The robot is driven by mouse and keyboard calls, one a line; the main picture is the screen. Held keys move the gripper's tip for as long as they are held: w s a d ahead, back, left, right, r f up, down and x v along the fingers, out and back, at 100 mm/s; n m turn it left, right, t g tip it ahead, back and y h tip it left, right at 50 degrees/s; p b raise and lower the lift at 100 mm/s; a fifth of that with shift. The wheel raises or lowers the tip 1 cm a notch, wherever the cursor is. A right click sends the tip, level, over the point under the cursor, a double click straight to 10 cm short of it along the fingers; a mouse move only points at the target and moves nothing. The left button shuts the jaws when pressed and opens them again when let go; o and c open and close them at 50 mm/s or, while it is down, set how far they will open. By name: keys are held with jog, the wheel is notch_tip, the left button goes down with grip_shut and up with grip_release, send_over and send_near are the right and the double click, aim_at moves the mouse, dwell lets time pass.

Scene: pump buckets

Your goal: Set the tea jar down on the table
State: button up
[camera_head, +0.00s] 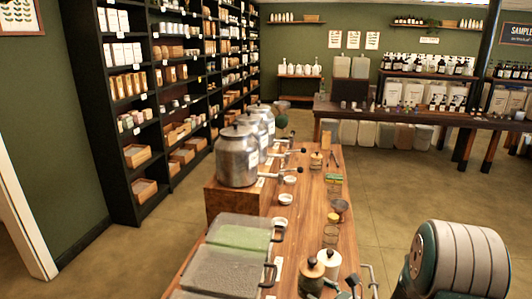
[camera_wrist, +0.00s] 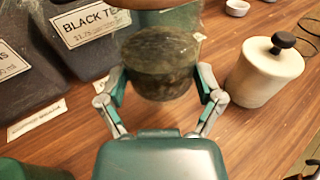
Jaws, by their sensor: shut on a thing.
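The tea jar (camera_wrist: 160,62) is clear glass with dark green contents and a wooden lid (camera_wrist: 135,3). In the wrist view it stands upright between the two fingers of my gripper (camera_wrist: 162,84), which is shut on it. In the head view the jar's wooden lid (camera_head: 312,267) shows near the bottom edge, at the front of the wooden table (camera_head: 300,205). The jar's base is partly hidden, so I cannot tell whether it touches the table.
A white canister with a black knob (camera_wrist: 264,74) stands close right of the jar. A dark bin labelled black tea (camera_wrist: 78,40) is close left. Lidded bins (camera_head: 235,250) and metal urns (camera_head: 237,158) line the table's left side. Bare wood shows around the canister.

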jog(key=f+m+h, duration=0.1)
jog(key=s+f+m+t+h, duration=0.1)
jog(key=f, duration=0.1)
jog(key=f+t+h, duration=0.1)
jog(key=f, duration=0.1)
jog(key=shift+s+d+f+m, duration=0.1)
jog(key=shift+s+d+m, duration=0.1)
jog(key=shift+d+m, duration=0.15)
grip_shut()
jog(key=shift+s+d+f+m+t+h, duration=0.15)
jog(key=shift+s+f+m+t+h, duration=0.1)
jog(key=shift+f+t+h, duration=0.25)
jog(key=shift+f, duration=0.1)
